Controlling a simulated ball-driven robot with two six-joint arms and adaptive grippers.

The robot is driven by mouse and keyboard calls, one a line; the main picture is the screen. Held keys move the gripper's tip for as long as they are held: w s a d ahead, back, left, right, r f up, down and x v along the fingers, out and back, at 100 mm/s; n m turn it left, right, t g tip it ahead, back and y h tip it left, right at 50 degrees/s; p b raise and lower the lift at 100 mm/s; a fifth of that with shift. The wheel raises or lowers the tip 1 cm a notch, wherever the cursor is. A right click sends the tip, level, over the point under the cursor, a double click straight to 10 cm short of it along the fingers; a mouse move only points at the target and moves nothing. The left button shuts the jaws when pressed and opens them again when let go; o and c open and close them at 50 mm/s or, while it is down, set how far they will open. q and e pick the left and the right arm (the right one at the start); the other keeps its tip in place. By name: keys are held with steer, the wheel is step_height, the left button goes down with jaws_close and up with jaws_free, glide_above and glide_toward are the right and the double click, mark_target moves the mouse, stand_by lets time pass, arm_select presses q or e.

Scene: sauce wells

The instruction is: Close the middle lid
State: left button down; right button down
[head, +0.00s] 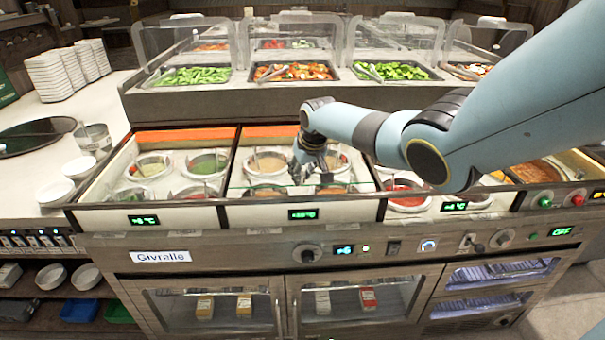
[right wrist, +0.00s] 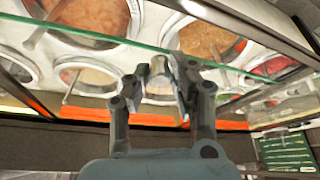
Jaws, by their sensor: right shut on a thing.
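The middle lid is a clear glass pane; its greenish edge (head: 262,190) crosses the front of the middle sauce section in the head view. The edge also runs across the upper part of the right wrist view (right wrist: 90,41). My right gripper (head: 314,176) is over this section, its fingers shut at the lid's edge. Under the glass are several round wells with tan sauces (head: 267,162). My left gripper is not in view.
Sauce sections lie on both sides, with a green sauce (head: 206,164) at left and a red sauce (head: 404,203) at right. Vegetable trays (head: 194,76) under clear guards stand behind. White bowls (head: 79,167) and a metal pot (head: 93,138) sit on the left counter.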

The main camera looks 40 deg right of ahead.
steer(key=c, duration=1.1)
jaws_free()
steer(key=v, duration=1.2)
